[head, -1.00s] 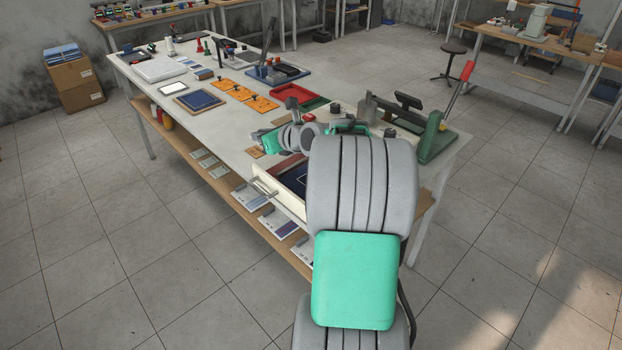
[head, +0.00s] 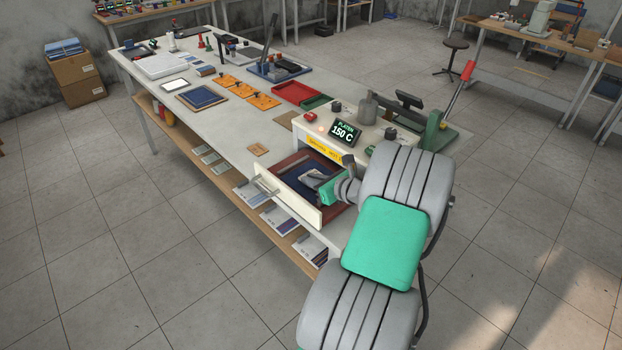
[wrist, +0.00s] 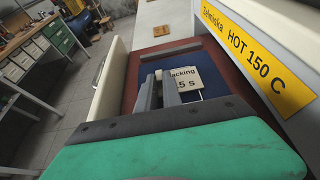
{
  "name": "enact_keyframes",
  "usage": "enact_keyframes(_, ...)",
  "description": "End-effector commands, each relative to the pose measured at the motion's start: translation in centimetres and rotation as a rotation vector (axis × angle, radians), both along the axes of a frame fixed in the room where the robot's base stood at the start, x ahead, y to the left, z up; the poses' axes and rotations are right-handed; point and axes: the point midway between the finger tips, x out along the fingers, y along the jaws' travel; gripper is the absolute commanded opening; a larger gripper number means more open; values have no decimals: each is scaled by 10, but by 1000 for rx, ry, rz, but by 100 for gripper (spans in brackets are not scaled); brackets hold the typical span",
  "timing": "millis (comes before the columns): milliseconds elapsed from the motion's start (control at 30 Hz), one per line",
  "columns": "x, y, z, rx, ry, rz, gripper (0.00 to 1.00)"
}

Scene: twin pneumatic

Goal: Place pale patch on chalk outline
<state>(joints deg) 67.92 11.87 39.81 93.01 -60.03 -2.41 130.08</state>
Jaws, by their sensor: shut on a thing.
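The pale patch (wrist: 198,77) is a cream piece with dark print, partly legible as "acking" and "5 s". My gripper (wrist: 160,82) is shut on it above the dark blue bed (wrist: 218,76) of the open drawer. The patch also shows as a small pale piece in the head view (head: 313,175), partly hidden by my gripper (head: 322,182). The patch and fingers hide much of the bed's middle. I cannot tell whether the patch touches the bed. I cannot clearly make out the chalk outline now; thin pale lines beside the patch may be part of it.
The drawer's cream front (head: 292,200) stands out from the bench. Above it is the press housing with a "PLATEN 150 C" display (head: 345,133) and a yellow "HOT 150 C" label (wrist: 255,55). Reddish-brown drawer rims surround the bed. A small tan plate (head: 257,149) lies on the bench.

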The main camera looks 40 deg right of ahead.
Motion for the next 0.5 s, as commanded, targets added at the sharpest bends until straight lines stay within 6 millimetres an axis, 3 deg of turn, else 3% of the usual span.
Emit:
enact_keyframes(233,0,0,-3,0,0,0,0)
enact_keyframes(267,0,0,-2,0,0,0,12)
enact_keyframes(500,0,0,-2,-1,0,0,32)
